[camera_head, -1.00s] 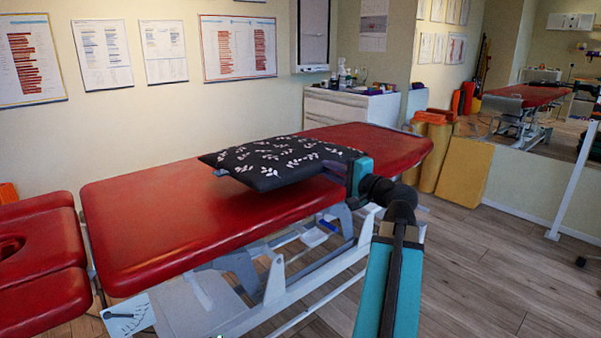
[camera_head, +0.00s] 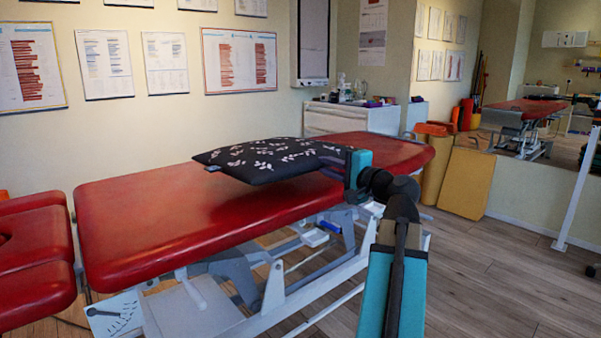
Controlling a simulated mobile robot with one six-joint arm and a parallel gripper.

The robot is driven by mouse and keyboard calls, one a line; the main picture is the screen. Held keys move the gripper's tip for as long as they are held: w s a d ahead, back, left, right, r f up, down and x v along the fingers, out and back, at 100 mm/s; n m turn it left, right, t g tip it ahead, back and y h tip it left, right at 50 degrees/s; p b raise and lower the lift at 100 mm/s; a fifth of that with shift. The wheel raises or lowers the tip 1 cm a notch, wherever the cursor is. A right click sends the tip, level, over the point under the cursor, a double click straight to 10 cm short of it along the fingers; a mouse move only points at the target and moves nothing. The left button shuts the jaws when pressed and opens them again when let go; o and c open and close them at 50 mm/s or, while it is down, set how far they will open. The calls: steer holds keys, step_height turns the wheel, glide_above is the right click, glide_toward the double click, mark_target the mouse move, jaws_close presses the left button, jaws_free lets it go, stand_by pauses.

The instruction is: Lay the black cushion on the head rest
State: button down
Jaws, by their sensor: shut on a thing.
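The black cushion (camera_head: 262,160) has a white leaf pattern and is held roughly level above the red treatment table (camera_head: 150,220). My gripper (camera_head: 340,165) is shut on the cushion's right end; its fingertips are mostly hidden by the cushion and my wrist. The cushion appears apart from the table top, with a dark shadow beneath it. The head rest (camera_head: 38,245) is the separate red padded section at the left edge, with a dark face opening partly cut off by the picture. It lies well left of the cushion and looks empty.
A narrow gap separates the head rest from the main table. A white cabinet (camera_head: 352,118) with small items stands behind the table. Yellow and orange foam blocks (camera_head: 465,183) lean at the right wall. The wooden floor (camera_head: 490,270) at the right is clear.

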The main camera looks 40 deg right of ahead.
mark_target(292, 168)
steer(key=shift+a+f+b, duration=0.1)
steer(key=shift+a+b, duration=0.05)
steer(key=shift+b, duration=0.15)
steer(key=shift+a+r+p, duration=0.25)
steer(key=shift+p, duration=0.2)
steer(key=shift+w+a+p, duration=0.2)
steer(key=shift+a+p, duration=0.15)
steer(key=shift+a, duration=0.25)
steer(key=shift+w+a+p, duration=0.2)
steer(key=shift+a+p, duration=0.1)
steer(key=shift+a, duration=0.3)
steer(key=shift+w+a+f+b, duration=0.1)
steer(key=shift+w+a+b, duration=0.1)
steer(key=shift+a, duration=0.45)
steer(key=shift+w+a+f+b, duration=0.1)
steer(key=shift+w+a+b, duration=0.1)
steer(key=shift+a, duration=0.45)
steer(key=shift+w+a+f+b, duration=0.1)
steer(key=shift+w+a+b, duration=0.1)
steer(key=shift+a+b, duration=0.3)
steer(key=shift+w+a+b, duration=0.15)
steer(key=shift+a+b, duration=0.25)
steer(key=shift+b, duration=0.2)
steer(key=shift+w+a+b, duration=0.15)
steer(key=shift+a+b, duration=0.35)
steer(key=shift+a+r, duration=0.1)
steer(key=shift+r, duration=0.15)
steer(key=shift+a+f+b, duration=0.1)
steer(key=shift+a+b, duration=0.05)
steer(key=shift+b, duration=0.15)
